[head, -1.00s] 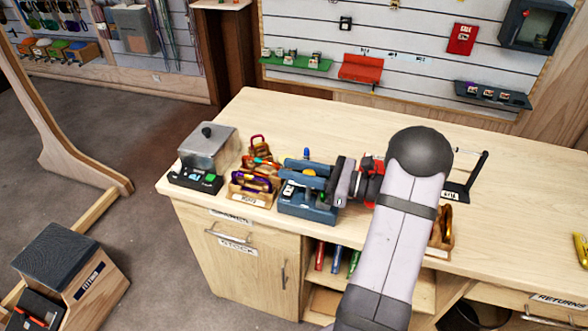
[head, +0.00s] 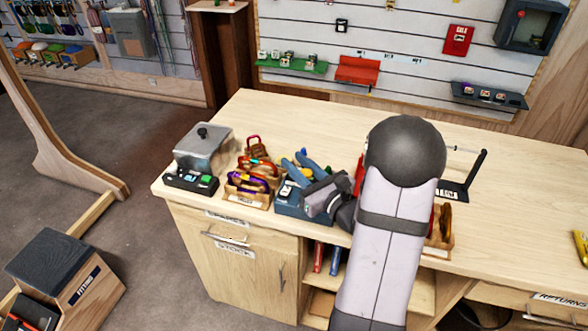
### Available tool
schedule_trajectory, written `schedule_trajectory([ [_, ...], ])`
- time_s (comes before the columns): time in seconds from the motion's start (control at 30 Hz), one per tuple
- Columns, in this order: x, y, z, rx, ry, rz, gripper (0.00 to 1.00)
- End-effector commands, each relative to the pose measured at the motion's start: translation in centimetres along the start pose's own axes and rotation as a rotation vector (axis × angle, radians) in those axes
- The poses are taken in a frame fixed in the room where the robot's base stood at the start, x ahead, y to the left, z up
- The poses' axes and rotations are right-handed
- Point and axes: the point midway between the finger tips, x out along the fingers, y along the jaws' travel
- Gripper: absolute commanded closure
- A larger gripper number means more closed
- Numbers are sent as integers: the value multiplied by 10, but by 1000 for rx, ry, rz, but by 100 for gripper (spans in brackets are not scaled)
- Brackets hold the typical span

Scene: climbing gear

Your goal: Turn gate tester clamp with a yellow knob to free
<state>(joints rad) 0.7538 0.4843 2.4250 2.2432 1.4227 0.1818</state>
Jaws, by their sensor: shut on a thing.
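The blue gate tester (head: 292,210) stands on the bench near its front edge, left of my arm. Its blue clamp parts (head: 311,162) sit at an angle on top. The yellow knob is not clearly visible; my gripper covers that side. My gripper (head: 318,196) reaches in from the right, rolled over at a slant. It is shut on the clamp at the tester's top; its fingertips and the exact grip are hard to make out.
A wooden tray of carabiners (head: 248,195) stands close to the tester's left. Further left are a grey lidded box (head: 203,150) and a black unit (head: 191,182). A black stand (head: 470,178) is right of my arm. The bench's back middle (head: 290,115) is clear.

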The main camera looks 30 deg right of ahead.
Motion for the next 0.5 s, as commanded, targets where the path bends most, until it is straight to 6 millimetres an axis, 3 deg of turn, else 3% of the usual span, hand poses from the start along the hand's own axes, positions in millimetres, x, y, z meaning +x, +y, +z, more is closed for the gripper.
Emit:
schedule_trajectory([
  [0.5,-1,-8,1,-1,-2,-247,100],
])
